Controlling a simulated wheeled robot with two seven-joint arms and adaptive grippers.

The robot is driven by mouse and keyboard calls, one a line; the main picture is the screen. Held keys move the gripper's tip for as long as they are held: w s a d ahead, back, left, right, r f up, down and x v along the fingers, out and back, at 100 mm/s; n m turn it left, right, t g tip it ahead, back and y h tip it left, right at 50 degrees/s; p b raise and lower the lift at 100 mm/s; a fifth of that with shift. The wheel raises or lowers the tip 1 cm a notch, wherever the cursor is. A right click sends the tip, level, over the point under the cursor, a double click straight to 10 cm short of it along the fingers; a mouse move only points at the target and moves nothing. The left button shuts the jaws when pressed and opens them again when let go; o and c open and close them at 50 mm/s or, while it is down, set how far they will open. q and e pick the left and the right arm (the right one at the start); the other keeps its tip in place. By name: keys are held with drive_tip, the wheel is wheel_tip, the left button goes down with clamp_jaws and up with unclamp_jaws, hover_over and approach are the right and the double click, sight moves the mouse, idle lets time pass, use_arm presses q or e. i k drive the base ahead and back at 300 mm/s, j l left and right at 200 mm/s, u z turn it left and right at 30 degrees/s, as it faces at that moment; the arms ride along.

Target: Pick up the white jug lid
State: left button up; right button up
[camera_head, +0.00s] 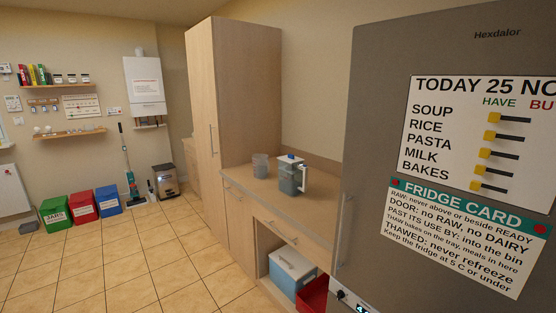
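A grey-blue jug (289,181) with a pale handle on its right stands upright on the wooden counter (256,187), left of the fridge. A white lid (290,159) with a small blue part shows at the top of the jug. It looks seated on the rim, but it is too small to tell how firmly. Neither of my grippers is in view, so nothing is seen touching the jug or lid.
A grey cup-like container (260,165) stands left of the jug. The large grey fridge (380,140) fills the right side, and a tall wooden cupboard (235,100) stands behind. A blue cool box (292,272) and red crate (314,296) sit under the counter. The tiled floor (150,255) at left is clear.

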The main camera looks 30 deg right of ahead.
sight(290, 158)
drive_tip(key=i+j+z, duration=0.2)
drive_tip(key=i, duration=0.6)
drive_tip(key=i+j+z, duration=0.1)
drive_tip(key=i+z, duration=0.3)
drive_tip(key=i+j+z, duration=0.2)
drive_tip(key=i+z, duration=0.25)
drive_tip(key=i+j+z, duration=0.2)
drive_tip(key=z, duration=0.2)
drive_tip(key=i+j+z, duration=0.25)
drive_tip(key=j+z, duration=0.2)
drive_tip(key=i+j+z, duration=0.25)
drive_tip(key=j, duration=0.2)
drive_tip(key=j+z, duration=0.55)
drive_tip(key=j, duration=0.35)
